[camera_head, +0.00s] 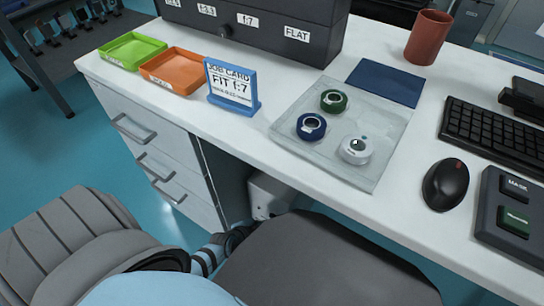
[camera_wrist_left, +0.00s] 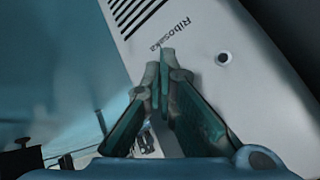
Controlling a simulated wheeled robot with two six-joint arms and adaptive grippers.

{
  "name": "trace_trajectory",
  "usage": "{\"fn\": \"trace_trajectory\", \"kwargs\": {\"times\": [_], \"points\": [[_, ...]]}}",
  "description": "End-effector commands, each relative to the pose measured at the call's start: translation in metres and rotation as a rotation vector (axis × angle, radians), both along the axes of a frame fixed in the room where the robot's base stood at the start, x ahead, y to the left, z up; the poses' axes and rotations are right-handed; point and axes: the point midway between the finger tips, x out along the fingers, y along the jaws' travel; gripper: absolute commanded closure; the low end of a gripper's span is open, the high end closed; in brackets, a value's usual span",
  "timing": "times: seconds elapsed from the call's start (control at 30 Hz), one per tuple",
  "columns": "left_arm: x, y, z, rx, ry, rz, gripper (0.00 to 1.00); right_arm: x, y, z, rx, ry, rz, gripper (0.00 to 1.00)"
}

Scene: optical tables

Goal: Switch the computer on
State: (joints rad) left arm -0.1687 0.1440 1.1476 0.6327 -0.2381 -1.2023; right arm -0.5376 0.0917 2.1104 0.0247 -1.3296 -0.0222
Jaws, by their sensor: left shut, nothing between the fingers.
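The computer is a white case (camera_head: 268,195) under the desk, mostly hidden by the desk in the head view. In the left wrist view the white case (camera_wrist_left: 205,25) fills the upper right, with dark vent slots, the lettering "Ribosaka" and a small round button (camera_wrist_left: 223,58). My left gripper (camera_wrist_left: 160,62) is shut and empty. Its fingertips lie over the case near the lettering, left of the button in the picture; I cannot tell whether they touch. In the head view the left arm reaches down beside the case, with the gripper (camera_head: 238,236) dark and small.
The white desk (camera_head: 240,135) stands above, with a drawer unit (camera_head: 155,150) left of the case. A dark grey rounded surface (camera_head: 320,265) lies close on the right. On the desktop are a keyboard (camera_head: 490,130), a mouse (camera_head: 445,185) and a button panel (camera_head: 515,215).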

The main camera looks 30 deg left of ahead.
Motion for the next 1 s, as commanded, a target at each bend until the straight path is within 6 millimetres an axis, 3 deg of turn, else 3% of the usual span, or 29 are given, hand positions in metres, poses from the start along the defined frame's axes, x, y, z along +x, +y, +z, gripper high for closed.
{"fn": "trace_trajectory", "kwargs": {"times": [0.63,1.0], "points": [[0.0092,0.0002,0.0003,0.000,0.000,0.000,1.00,0.0003,0.0000,0.0003,0.000,-0.001,0.000,0.60],[0.0049,0.0000,0.0002,0.000,0.000,0.000,1.00,0.0004,0.0002,0.0004,0.000,-0.001,0.000,0.60]]}}
